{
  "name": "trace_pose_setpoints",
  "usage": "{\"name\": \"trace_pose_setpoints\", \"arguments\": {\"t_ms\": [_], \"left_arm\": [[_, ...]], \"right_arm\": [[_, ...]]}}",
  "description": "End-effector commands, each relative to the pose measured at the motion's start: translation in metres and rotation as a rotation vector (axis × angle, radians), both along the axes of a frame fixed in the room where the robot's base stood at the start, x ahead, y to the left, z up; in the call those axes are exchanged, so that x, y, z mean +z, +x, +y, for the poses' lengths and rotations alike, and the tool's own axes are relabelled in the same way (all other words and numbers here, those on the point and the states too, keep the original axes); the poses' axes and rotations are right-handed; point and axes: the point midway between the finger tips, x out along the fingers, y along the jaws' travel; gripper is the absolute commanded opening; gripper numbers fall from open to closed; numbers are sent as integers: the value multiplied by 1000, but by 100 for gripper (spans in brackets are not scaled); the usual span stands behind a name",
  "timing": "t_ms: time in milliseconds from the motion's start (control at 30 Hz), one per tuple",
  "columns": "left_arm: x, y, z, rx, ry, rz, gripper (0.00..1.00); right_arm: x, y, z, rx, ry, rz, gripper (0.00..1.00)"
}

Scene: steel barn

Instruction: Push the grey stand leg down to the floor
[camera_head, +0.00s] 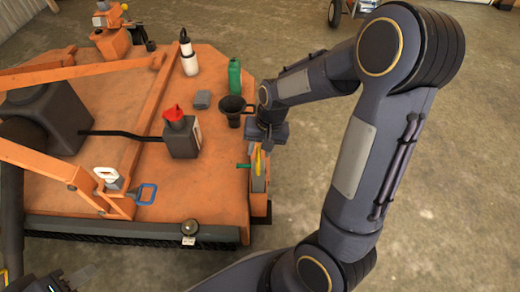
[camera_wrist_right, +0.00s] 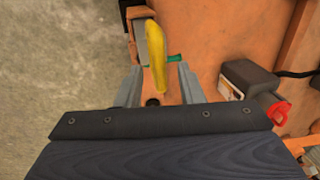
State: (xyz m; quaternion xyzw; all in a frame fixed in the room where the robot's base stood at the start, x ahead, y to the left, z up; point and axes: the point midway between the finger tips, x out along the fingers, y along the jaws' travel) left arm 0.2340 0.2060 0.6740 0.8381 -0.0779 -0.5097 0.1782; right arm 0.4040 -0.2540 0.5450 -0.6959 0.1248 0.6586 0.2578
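The grey stand leg (camera_head: 257,184) is at the right edge of the orange mower deck, partly hidden behind a yellow handle (camera_head: 257,160). In the right wrist view, the grey leg (camera_wrist_right: 141,38) shows beside the yellow handle (camera_wrist_right: 155,52). A green pin or bar (camera_head: 243,166) crosses by it. My right gripper (camera_wrist_right: 159,88) is open, its fingers apart on either side of the yellow handle's near end; contact cannot be told. In the head view this gripper (camera_head: 265,147) is just above the handle. My left gripper (camera_head: 62,280) is only partly visible at the bottom left.
Concrete floor (camera_head: 440,200) lies open to the right.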

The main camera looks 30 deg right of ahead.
Motion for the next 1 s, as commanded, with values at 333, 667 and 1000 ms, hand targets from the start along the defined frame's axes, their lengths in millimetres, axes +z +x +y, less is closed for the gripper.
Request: {"name": "trace_pose_setpoints", "arguments": {"t_ms": [333,667,1000], "left_arm": [[0,0,0,0,0,0,36],[0,0,0,0,0,0,36],[-35,0,0,0,0,0,36]], "right_arm": [[0,0,0,1,0,0,16],[0,0,0,1,0,0,0],[-61,-1,0,1,-1,5,0]]}}
